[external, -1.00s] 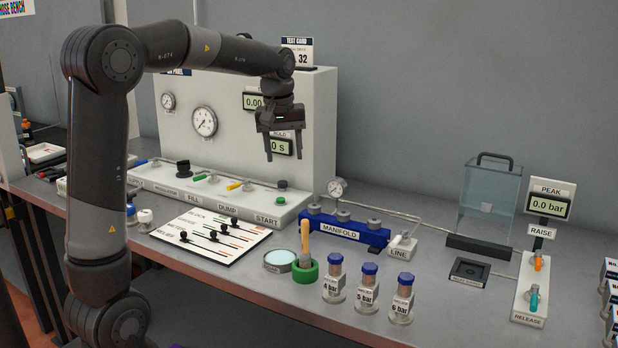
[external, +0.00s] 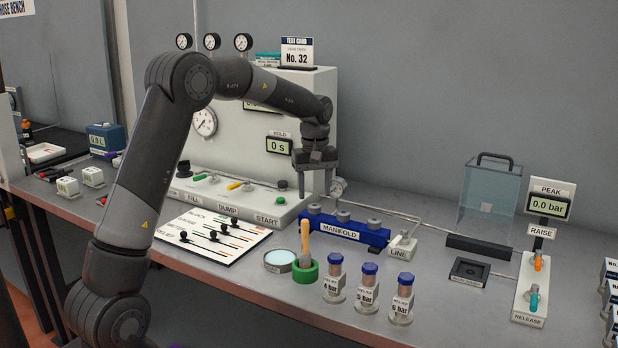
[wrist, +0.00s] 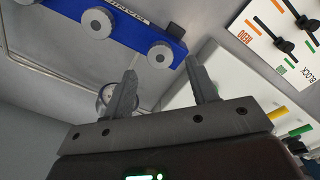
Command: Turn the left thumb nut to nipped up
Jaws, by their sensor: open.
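The blue manifold (external: 345,232) stands on the bench with grey round thumb nuts along its top. The left thumb nut (external: 315,208) is at the end nearest the white panel. In the wrist view, which is turned around, this nut (wrist: 160,56) lies just beyond my fingertips, and the middle nut (wrist: 97,22) is to its left. My gripper (external: 315,192) is open and empty, pointing down above the left nut. The fingers (wrist: 163,70) straddle the line towards the nut and appear clear of it. The nut's turn position cannot be read.
A gauge (wrist: 114,96) stands close behind the manifold, partly hidden by my finger. The white panel base (external: 250,207) is close on the left. A green ring holder (external: 305,271) with a wooden-handled tool and several relief cartridges (external: 366,290) stand in front.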

